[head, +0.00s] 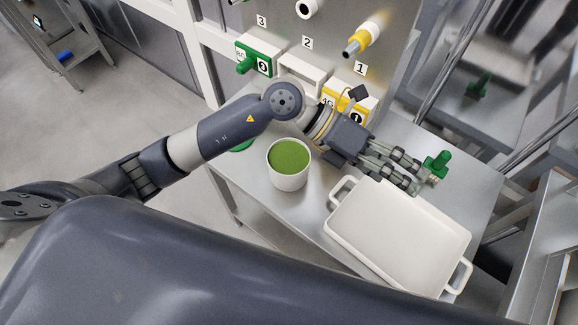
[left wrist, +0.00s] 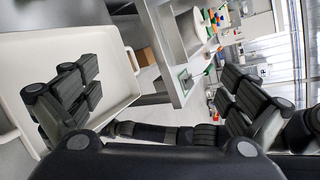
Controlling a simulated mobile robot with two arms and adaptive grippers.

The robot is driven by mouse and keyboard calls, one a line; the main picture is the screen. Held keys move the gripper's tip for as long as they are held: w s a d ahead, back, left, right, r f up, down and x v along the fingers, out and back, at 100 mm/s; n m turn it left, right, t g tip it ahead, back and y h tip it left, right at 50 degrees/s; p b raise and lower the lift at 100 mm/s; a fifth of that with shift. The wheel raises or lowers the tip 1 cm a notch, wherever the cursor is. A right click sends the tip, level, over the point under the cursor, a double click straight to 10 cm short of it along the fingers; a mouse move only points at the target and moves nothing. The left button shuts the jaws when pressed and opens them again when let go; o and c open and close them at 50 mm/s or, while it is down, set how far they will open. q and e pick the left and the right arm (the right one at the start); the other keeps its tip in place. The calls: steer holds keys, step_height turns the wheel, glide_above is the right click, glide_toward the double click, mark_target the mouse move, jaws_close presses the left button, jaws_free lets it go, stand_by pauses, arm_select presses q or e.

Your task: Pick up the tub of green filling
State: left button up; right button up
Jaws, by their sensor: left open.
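The white tub of green filling (head: 289,170) stands upright on the steel table, just in front of my left forearm. Its top shows a smooth green surface. My left gripper (head: 414,173) is open and empty, to the right of the tub and apart from it. Its fingers point right, over the area behind the white tray. In the left wrist view the two fingers of my left gripper (left wrist: 160,74) are spread wide with nothing held between them. I cannot make out the tub in that view. My right gripper is not in view.
A white tray (head: 350,232) with handles lies right of the tub; it also shows in the left wrist view (left wrist: 30,55). A green nozzle-like part (head: 437,165) is just beyond my fingertips. Numbered dispensers, green (head: 258,58) and yellow (head: 338,97), line the back. Something green is partly hidden under my arm.

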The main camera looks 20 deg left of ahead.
arm_select(q)
steer(key=w+a+f+m+y, duration=0.1)
steer(key=w+a+f+y, duration=0.2)
steer(key=a+f+y, duration=0.4)
steer(key=n+t+y, duration=0.1)
steer(key=t+y, duration=0.1)
steer(key=y, duration=0.4)
glide_above(289, 164)
steer(key=s, duration=0.3)
step_height(289, 164, down, 4)
steer(key=f+p, duration=0.1)
steer(key=f, duration=0.2)
steer(key=f+p, duration=0.1)
steer(key=f, duration=0.2)
steer(key=d+f+p, duration=0.1)
steer(key=f, duration=0.2)
steer(key=shift+s+f+p, duration=0.1)
steer(key=shift+f+p, duration=0.15)
steer(key=shift+p, duration=0.15)
steer(key=shift+f, duration=0.3)
steer(key=c, duration=1.6)
steer(key=shift+c, duration=0.4)
